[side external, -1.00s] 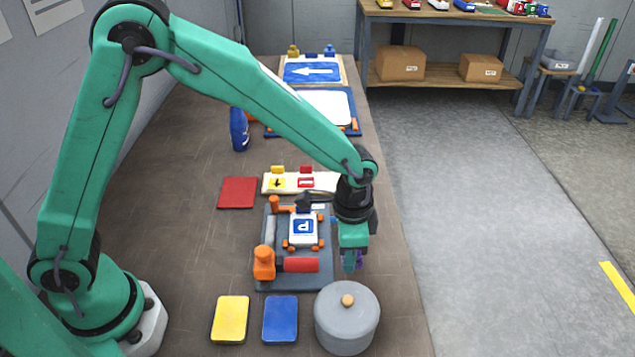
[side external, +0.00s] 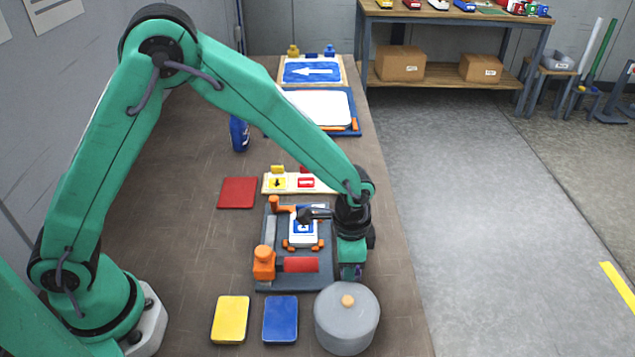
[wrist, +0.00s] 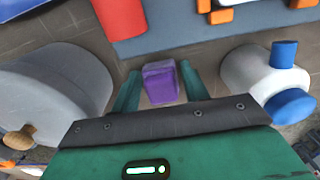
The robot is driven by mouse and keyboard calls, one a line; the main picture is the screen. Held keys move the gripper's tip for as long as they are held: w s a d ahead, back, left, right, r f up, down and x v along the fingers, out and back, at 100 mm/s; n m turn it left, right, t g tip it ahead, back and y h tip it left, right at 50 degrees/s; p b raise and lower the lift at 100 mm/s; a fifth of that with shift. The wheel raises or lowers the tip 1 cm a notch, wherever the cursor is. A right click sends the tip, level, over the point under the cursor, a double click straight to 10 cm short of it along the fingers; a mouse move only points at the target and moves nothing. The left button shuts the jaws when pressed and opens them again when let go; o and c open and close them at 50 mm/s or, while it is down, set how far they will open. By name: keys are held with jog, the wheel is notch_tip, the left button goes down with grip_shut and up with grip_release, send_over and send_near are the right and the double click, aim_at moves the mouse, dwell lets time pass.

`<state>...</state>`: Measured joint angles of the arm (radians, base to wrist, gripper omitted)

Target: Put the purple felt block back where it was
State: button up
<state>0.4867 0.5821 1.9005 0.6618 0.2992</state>
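The purple felt block (wrist: 161,83) is between the two teal fingers of my gripper (wrist: 160,80) in the wrist view. I cannot tell whether the block's underside touches the table.
The dark board (side external: 265,284) carries an orange clamp, a red bar and a parking sign (side external: 303,240). Yellow (side external: 230,319) and blue (side external: 281,319) pads lie left of the pot. In the wrist view a white and blue object (wrist: 272,78) stands close right. The table's left middle is clear.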

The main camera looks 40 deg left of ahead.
jog(key=shift+o, duration=0.9)
jog(key=shift+r, duration=0.1)
notch_tip(320, 180, up, 12)
jog(key=shift+a+r, duration=0.1)
jog(key=shift+r, duration=0.05)
dwell(0.5)
